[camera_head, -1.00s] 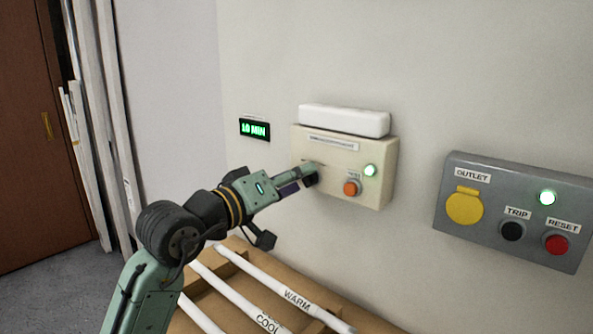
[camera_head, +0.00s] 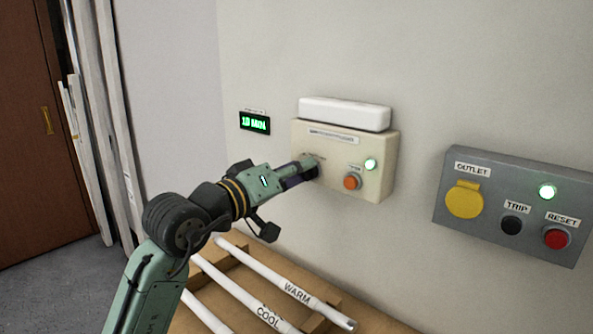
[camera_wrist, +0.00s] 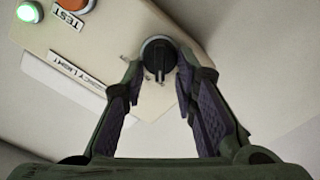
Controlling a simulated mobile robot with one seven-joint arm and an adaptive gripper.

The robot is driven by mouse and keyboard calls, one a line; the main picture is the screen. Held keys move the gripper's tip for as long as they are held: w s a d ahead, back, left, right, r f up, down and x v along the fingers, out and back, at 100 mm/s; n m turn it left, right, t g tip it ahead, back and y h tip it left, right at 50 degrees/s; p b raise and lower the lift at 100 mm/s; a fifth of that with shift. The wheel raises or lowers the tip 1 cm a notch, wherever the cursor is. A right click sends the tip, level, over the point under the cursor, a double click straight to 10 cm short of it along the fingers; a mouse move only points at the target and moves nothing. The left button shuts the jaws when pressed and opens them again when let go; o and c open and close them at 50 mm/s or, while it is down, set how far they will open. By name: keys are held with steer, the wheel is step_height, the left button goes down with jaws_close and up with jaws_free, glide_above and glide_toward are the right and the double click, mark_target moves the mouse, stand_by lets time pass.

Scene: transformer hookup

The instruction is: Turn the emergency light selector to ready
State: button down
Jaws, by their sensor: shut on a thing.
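The emergency light box (camera_head: 379,150) is a cream box on the wall with a white lamp bar (camera_head: 345,114) on top. Its black round selector (camera_wrist: 158,54) shows in the wrist view; my gripper hides most of it in the head view. My gripper (camera_wrist: 158,72) is shut on the selector, one finger on each side of its knob. In the head view my gripper (camera_head: 311,167) reaches the left part of the box front. The orange TEST button (camera_head: 352,181) and a lit green lamp (camera_head: 370,164) are right of it. The selector's pointing direction is unclear.
A small display (camera_head: 254,122) left of the box reads 10 MIN in green. A grey outlet panel (camera_head: 510,170) with TRIP and RESET buttons is at right. White tubes (camera_head: 275,272) marked WARM and COOL lie on a wooden rack below.

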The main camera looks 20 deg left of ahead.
steer(key=shift+f+m+b, duration=0.1)
steer(key=shift+m+b, duration=0.2)
steer(key=shift+b, duration=0.05)
steer(key=shift+s+d+m+b, duration=0.1)
steer(key=shift+d+m+b, duration=0.05)
steer(key=shift+m+b, duration=1.4)
steer(key=shift+d+m+b, duration=0.15)
steer(key=shift+m+b, duration=0.75)
steer(key=shift+m, duration=1.15)
steer(key=shift+r, duration=0.2)
steer(key=c, duration=1.4)
jaws_free()
